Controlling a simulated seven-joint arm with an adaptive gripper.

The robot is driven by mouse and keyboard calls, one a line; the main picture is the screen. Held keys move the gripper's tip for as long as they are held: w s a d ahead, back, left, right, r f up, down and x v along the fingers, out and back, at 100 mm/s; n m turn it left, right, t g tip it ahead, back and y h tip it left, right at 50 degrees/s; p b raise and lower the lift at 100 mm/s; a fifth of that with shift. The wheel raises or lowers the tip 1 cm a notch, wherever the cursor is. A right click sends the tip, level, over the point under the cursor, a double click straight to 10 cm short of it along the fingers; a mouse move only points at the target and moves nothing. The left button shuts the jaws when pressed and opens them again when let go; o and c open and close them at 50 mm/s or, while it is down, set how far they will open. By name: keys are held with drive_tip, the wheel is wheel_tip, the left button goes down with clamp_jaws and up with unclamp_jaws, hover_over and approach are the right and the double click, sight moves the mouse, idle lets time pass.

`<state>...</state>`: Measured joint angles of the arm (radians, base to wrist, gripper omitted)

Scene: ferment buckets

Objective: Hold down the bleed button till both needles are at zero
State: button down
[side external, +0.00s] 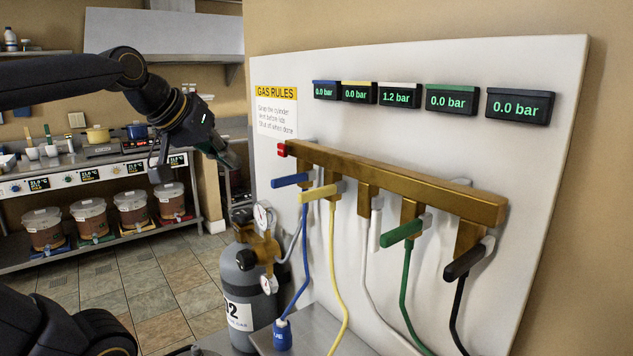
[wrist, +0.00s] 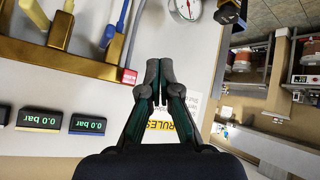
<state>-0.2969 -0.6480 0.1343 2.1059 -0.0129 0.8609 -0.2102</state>
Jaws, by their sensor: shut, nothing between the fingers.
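The red bleed button (side external: 281,149) is on the left end of the brass manifold (side external: 400,183); it also shows in the wrist view (wrist: 129,76). My gripper (side external: 236,163) is shut and empty, left of the button with a visible gap. In the wrist view its closed fingertips (wrist: 158,64) appear just right of the button. The grey cylinder's brass regulator carries an upper dial gauge (side external: 262,216) and a lower dial gauge (side external: 268,284). One gauge (wrist: 187,8) is cut off at the top of the wrist view. The needles are too small to read.
Blue (side external: 290,180), yellow (side external: 320,190) and green (side external: 403,229) handles jut out under the manifold, as does a black one; the white handle (side external: 375,230) points down. The white line's display (side external: 399,95) reads 1.2 bar; the others read 0.0. A rules sheet (side external: 275,112) hangs above the button.

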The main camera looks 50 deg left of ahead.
drive_tip(key=w, duration=0.7)
drive_tip(key=shift+w, duration=0.2)
idle(1.3)
drive_tip(key=shift+w, duration=0.3)
drive_tip(key=shift+w, duration=0.55)
idle(0.6)
drive_tip(key=shift+s, duration=0.1)
idle(1.2)
drive_tip(key=shift+s, duration=0.9)
drive_tip(key=shift+s, duration=2.55)
